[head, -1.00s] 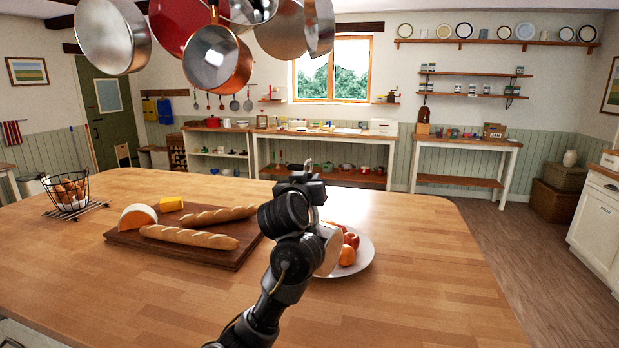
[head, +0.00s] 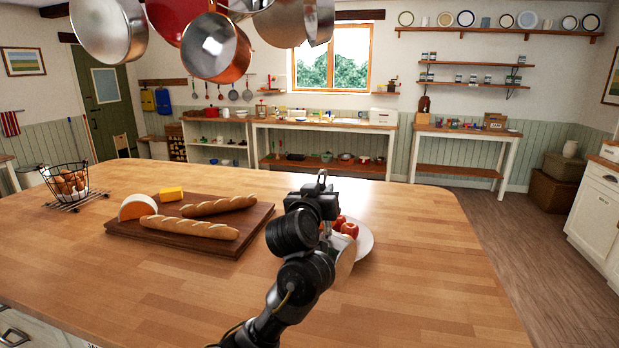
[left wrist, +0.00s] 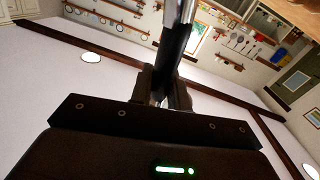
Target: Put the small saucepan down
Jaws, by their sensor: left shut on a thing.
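My left gripper (head: 318,203) is above the wooden island top, right of the bread board. It is shut on the small saucepan's handle (left wrist: 178,48), which shows in the left wrist view as a dark and grey bar rising between the fingers. In the head view a metal loop (head: 322,176) stands above the gripper. A pale, shiny part of the small saucepan (head: 346,264) shows just right of my wrist; my arm hides most of the pan. I cannot tell whether it touches the island top (head: 420,290). My right gripper is out of view.
A white plate (head: 366,250) with red fruit is close behind the saucepan. A dark board (head: 140,238) with loaves and cheese lies to the left, and a wire egg basket (head: 66,182) beyond it. Pans (head: 215,48) hang overhead. The front and right of the top are clear.

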